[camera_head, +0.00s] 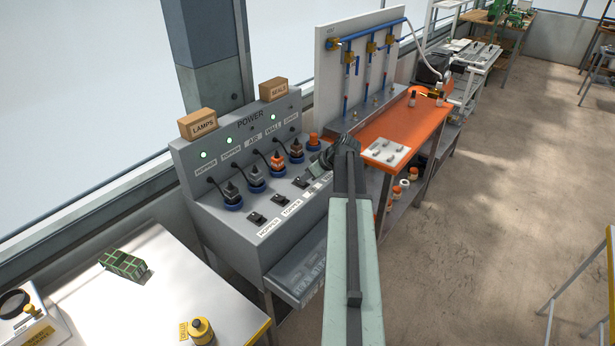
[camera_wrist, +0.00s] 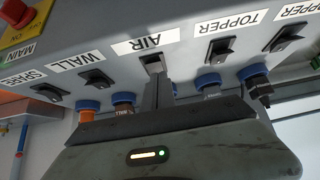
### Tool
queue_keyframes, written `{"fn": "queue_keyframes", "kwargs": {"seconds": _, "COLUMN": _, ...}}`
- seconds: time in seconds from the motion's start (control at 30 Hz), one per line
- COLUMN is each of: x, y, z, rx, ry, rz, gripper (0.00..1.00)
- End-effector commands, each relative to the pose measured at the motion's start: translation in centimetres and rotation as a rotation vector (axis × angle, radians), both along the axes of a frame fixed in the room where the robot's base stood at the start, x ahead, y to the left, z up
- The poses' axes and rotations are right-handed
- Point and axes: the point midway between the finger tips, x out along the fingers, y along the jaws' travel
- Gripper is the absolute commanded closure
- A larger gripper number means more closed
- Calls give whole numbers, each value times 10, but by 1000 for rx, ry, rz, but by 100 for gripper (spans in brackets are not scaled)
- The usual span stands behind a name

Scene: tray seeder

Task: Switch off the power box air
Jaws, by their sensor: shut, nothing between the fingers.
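The grey power box (camera_head: 185,165) stands left of centre in the head view, with round sockets, plugs and a lower row of black rocker switches. In the wrist view, where the labels appear upside down, the AIR switch (camera_wrist: 152,59) sits under the AIR label (camera_wrist: 151,43). My gripper (camera_wrist: 157,84) is shut and empty, its fingertips right at the AIR switch; I cannot tell whether they touch it. The fingers partly cover the switch, so its position is unclear. In the head view my arm hides the switches on the right.
The TOPPER switch (camera_wrist: 220,48) and WALL switch (camera_wrist: 97,79) flank AIR closely. A red MAIN button (camera_wrist: 16,13) is at the corner. Boxes marked LAMPS (camera_head: 199,123) and SEALS (camera_head: 273,89) sit on top. An orange bench (camera_head: 420,118) adjoins on the right; open floor lies beyond.

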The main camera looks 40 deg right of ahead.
Motion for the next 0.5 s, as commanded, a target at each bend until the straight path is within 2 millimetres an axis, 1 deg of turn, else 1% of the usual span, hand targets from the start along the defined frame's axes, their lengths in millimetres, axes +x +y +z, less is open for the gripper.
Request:
{"fn": "queue_keyframes", "kwargs": {"seconds": 0.27, "x": 1, "y": 1, "z": 1, "rx": 0, "ry": 0, "rz": 1, "gripper": 100}}
{"fn": "queue_keyframes", "kwargs": {"seconds": 0.37, "x": 0, "y": 1, "z": 11, "rx": 0, "ry": 0, "rz": 3, "gripper": 100}}
{"fn": "queue_keyframes", "kwargs": {"seconds": 0.47, "x": -1, "y": 3, "z": 31, "rx": 1, "ry": 0, "rz": 6, "gripper": 100}}
{"fn": "queue_keyframes", "kwargs": {"seconds": 0.5, "x": -2, "y": 3, "z": 41, "rx": 1, "ry": 0, "rz": 6, "gripper": 100}}
